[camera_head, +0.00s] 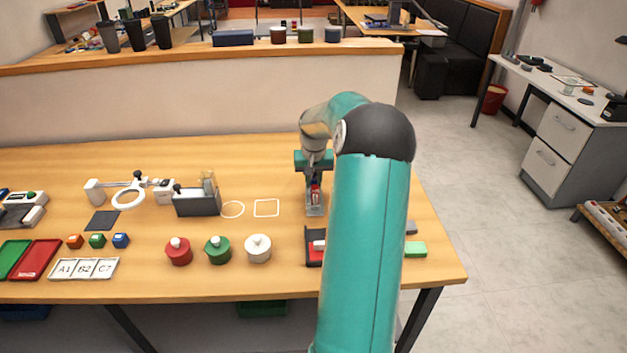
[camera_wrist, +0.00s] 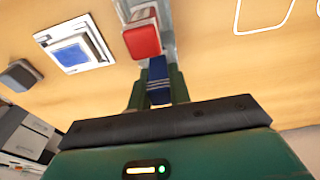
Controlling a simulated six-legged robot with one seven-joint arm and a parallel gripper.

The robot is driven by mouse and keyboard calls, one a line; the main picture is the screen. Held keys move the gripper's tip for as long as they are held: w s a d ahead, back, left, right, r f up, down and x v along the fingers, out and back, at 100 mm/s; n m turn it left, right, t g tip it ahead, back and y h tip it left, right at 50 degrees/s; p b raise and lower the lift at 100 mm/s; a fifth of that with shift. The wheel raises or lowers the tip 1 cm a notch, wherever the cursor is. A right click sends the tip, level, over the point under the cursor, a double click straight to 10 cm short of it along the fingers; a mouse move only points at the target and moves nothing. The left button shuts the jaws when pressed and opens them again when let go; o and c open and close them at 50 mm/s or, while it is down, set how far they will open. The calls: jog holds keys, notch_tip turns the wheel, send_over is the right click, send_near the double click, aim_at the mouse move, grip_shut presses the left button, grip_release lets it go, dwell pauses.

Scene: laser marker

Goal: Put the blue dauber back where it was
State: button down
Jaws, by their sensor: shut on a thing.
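The blue dauber (camera_wrist: 158,82) shows in the wrist view between the green fingers of my gripper (camera_wrist: 157,92), which is shut on it. In the head view my gripper (camera_head: 315,172) points down at the right part of the wooden table, over a grey metal holder (camera_head: 315,211). A red block-like piece (camera_head: 316,194) stands in this holder, and it also shows in the wrist view (camera_wrist: 142,38) just beyond the blue dauber. The holder's metal walls (camera_wrist: 168,22) show beside the red piece. I cannot tell whether the dauber touches the holder; its lower end is hidden.
White circle (camera_head: 232,209) and square (camera_head: 266,208) outlines lie left of the holder. A red-and-black tray (camera_head: 314,246) is in front. A blue-centred white square (camera_wrist: 75,50) lies nearby in the wrist view.

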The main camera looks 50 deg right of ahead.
jog(key=shift+f, duration=0.1)
jog(key=c, duration=1.3)
grip_release()
notch_tip(320, 180, up, 11)
jog(key=a, duration=0.1)
jog(key=w+a+r+n+h, duration=0.1)
jog(key=a+r, duration=0.2)
jog(key=a, duration=0.5)
jog(key=w+a+r+n, duration=0.2)
jog(key=a+r, duration=0.2)
jog(key=a, duration=0.3)
jog(key=s+a+r+n+t, duration=0.1)
jog(key=s+a+r+n, duration=0.15)
jog(key=a, duration=1.15)
jog(key=s+a+f+n+t+y, duration=0.1)
jog(key=s+a+n, duration=0.1)
jog(key=s+a, duration=0.5)
jog(key=s+a+f+n+t+y, duration=0.1)
jog(key=s+a+n+t, duration=0.1)
jog(key=s+a, duration=0.5)
jog(key=a, duration=0.4)
jog(key=shift+s+a+f+t, duration=0.25)
jog(key=shift+a+f+t, duration=0.05)
jog(key=shift+a, duration=0.1)
